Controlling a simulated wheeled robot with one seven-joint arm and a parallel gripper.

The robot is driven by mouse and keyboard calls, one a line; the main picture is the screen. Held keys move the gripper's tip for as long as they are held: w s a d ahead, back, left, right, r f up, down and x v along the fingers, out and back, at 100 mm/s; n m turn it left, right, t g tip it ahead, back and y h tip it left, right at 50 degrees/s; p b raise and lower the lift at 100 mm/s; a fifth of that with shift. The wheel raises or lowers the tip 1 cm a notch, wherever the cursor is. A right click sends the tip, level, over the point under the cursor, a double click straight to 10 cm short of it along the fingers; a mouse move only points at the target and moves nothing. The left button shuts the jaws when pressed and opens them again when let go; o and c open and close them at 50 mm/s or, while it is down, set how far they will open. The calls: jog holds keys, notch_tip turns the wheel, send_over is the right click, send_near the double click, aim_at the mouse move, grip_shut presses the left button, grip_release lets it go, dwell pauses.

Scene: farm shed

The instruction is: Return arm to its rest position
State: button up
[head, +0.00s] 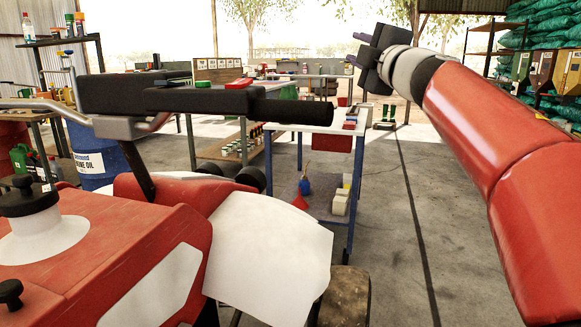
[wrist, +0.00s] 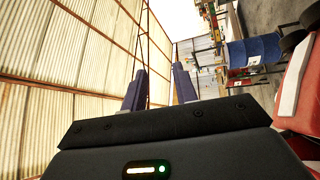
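My gripper (head: 354,48) is raised at the upper right of the middle in the head view, at the end of my red arm. It points left and is in the air, clear of the tables. In the wrist view my gripper's (wrist: 159,86) two dark fingers stand apart with nothing between them. The wrist view is tilted and shows the corrugated shed wall (wrist: 60,60) beyond the fingers.
A red machine (head: 130,230) with a black handle (head: 200,98) fills the left foreground. A white-topped table (head: 318,117) stands beyond it. A blue oil barrel (head: 95,160) is at left. Shelves with green sacks (head: 545,50) stand far right. The right floor (head: 400,230) is clear.

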jog(key=s+d+f+m+h, duration=0.3)
jog(key=d+f+m+h, duration=0.45)
jog(key=d+m, duration=0.35)
jog(key=s+d+f+m+g+h, duration=0.1)
jog(key=s+f+m+g, duration=0.15)
jog(key=f, duration=0.35)
jog(key=s+d+f+m+g+h, duration=0.1)
jog(key=s+d+f+m, duration=0.15)
jog(key=s+f, duration=0.2)
jog(key=s+a+f+m+g, duration=0.1)
jog(key=s+a+f+g, duration=0.2)
jog(key=s+f, duration=0.4)
jog(key=s+a+f+m+g+y, duration=0.1)
jog(key=s+a+f+g, duration=0.3)
jog(key=s+f, duration=0.4)
jog(key=s+a+f+m+g+y, duration=0.1)
jog(key=s+a+f+m+g, duration=0.1)
jog(key=s+a+f, duration=0.3)
jog(key=s+f+g, duration=0.1)
jog(key=s+f, duration=0.2)
jog(key=f, duration=0.3)
jog(key=shift+s+a+m, duration=0.15)
jog(key=shift+a+m, duration=0.1)
jog(key=shift+m, duration=0.05)
jog(key=shift+a, duration=0.1)
